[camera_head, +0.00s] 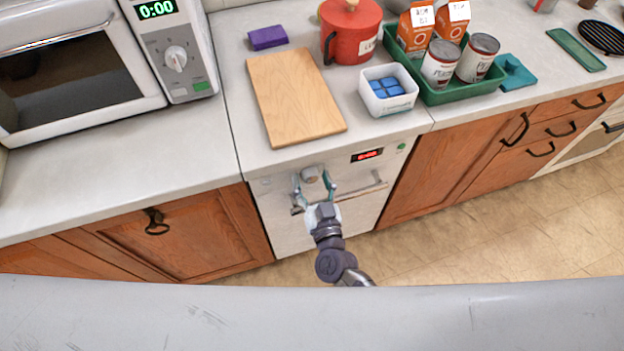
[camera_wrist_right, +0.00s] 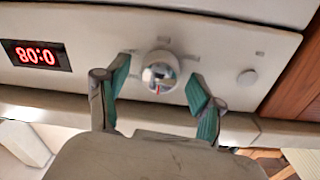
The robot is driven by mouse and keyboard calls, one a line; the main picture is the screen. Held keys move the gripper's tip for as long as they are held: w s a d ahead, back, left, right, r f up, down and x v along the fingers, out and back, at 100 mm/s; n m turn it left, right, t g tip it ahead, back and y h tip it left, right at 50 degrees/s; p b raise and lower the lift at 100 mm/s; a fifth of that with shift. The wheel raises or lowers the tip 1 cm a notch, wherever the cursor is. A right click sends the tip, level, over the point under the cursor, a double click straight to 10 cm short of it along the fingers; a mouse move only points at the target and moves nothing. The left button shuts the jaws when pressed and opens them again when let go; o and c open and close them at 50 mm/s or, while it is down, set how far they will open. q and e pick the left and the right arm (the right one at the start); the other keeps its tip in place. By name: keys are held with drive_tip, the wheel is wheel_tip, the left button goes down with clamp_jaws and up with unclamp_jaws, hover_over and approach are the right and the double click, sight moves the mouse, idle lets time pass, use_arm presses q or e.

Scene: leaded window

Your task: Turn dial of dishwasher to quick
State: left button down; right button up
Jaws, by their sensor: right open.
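The dishwasher (camera_head: 280,212) has a pale front panel below the counter. Its round silver dial (camera_head: 311,173) sits at the upper left of that panel and also shows in the wrist view (camera_wrist_right: 160,73), with a red mark low on its face and small labels around it. My right gripper (camera_head: 313,182) is open in front of the dial, with one green-padded finger to each side of it. In the wrist view, gaps show between the dial and both fingers (camera_wrist_right: 158,88). The label words are too small to read. My left gripper is not in view.
The dishwasher handle (camera_head: 375,188) runs just below. Above, the counter holds a cutting board (camera_head: 293,95), a white tub (camera_head: 388,90) and a green tray (camera_head: 450,93). A microwave (camera_head: 85,60) stands left.

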drive_tip(key=c, duration=1.1)
drive_tip(key=shift+c, duration=0.2)
